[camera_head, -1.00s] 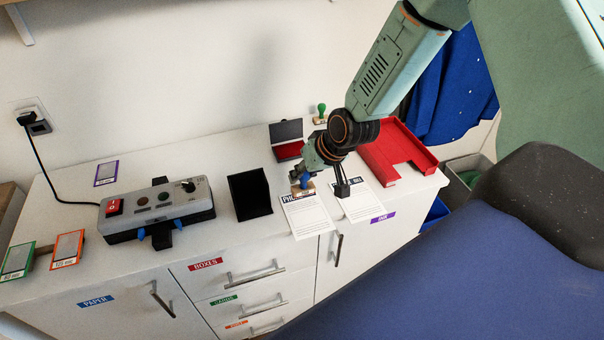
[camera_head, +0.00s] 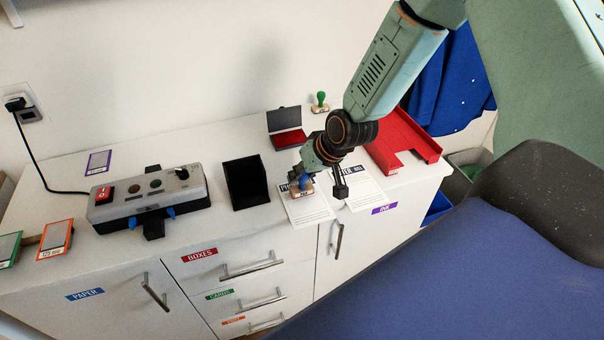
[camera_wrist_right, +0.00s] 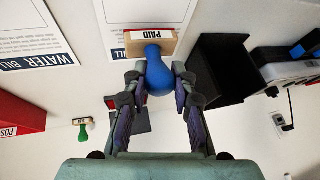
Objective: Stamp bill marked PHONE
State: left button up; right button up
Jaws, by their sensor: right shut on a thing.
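My right gripper (camera_head: 307,179) is shut on the blue handle of a stamp (camera_head: 301,191). In the right wrist view the blue handle (camera_wrist_right: 157,72) sits between the fingers, and its wooden block (camera_wrist_right: 150,42) has a label reading PAID. The stamp is over the upper part of a white bill (camera_head: 309,209) whose header starts with PH; the rest of the header is covered. I cannot tell whether the stamp touches the paper. A WATER BILL (camera_wrist_right: 38,62) lies beside it, and in the head view it is at the right (camera_head: 366,190). My left gripper is not in view.
An open ink pad (camera_head: 288,139) and a green-handled stamp (camera_head: 320,103) are behind. A black box (camera_head: 246,184) and a grey control box (camera_head: 150,199) stand to the left. A red tray (camera_head: 425,149) is at the right. The cabinet's front edge lies close to the bills.

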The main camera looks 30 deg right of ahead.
jog(key=shift+f, duration=0.1)
jog(key=shift+f, duration=0.15)
dwell(0.4)
jog(key=shift+f+b, duration=0.35)
jog(key=shift+b, duration=0.2)
dwell(1.0)
jog(key=shift+r, duration=0.15)
jog(key=shift+r+p, duration=0.85)
jog(key=shift+p, duration=0.15)
notch_tip(320, 180, up, 5)
jog(key=p, duration=0.5)
jog(key=shift+r, duration=0.15)
